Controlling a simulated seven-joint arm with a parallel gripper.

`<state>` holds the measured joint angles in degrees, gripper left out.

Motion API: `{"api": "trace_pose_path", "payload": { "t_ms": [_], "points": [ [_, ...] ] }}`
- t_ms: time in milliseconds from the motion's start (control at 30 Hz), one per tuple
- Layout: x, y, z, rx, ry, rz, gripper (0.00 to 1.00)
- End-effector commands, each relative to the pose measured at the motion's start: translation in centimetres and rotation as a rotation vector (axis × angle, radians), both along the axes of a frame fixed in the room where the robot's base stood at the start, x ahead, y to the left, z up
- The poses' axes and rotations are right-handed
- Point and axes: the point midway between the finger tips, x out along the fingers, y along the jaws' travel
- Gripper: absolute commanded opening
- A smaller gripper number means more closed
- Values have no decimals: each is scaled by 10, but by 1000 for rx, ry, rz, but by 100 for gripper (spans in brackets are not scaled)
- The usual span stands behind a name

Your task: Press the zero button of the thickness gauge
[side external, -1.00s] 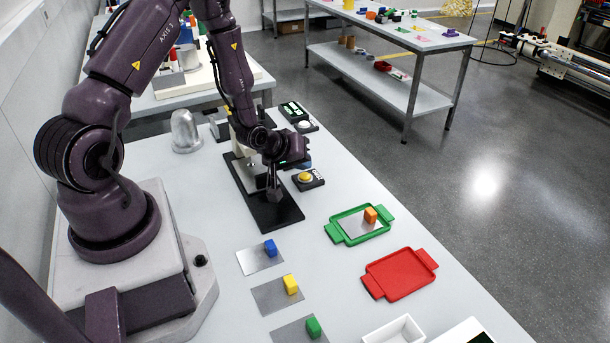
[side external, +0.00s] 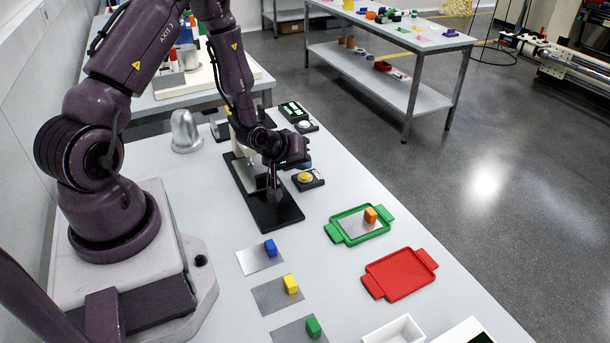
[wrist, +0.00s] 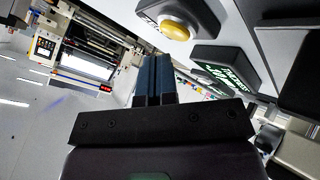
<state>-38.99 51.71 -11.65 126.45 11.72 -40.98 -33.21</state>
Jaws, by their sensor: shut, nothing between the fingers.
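The thickness gauge has a long black base (side external: 282,212) on the table, and my arm hides part of its stand. A black box with a round yellow button (side external: 304,177) sits right of the base; I cannot read its label. The yellow button also shows in the wrist view (wrist: 176,30), up and right of my fingertips. A dark display with green characters (side external: 292,109) stands farther back; a lit display (wrist: 220,73) shows in the wrist view. My gripper (wrist: 153,58) is shut and empty, its dark blue fingers together. It is close to the button, with no clear contact.
A green tray (side external: 334,236) holds a plate with an orange block (side external: 370,215). A red tray (side external: 400,274) is nearer. Blue (side external: 270,248), yellow (side external: 290,284) and green (side external: 313,326) blocks sit on metal plates. A silver dome (side external: 185,131) stands at the back left.

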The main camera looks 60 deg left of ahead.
Motion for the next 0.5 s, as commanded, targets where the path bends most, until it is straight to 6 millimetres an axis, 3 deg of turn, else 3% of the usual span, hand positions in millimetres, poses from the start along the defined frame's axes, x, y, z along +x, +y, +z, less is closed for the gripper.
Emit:
{"api": "trace_pose_path", "payload": {
  "t_ms": [500],
  "points": [
    [0, 0, -8, 0, 0, 0, 0]
  ]
}}
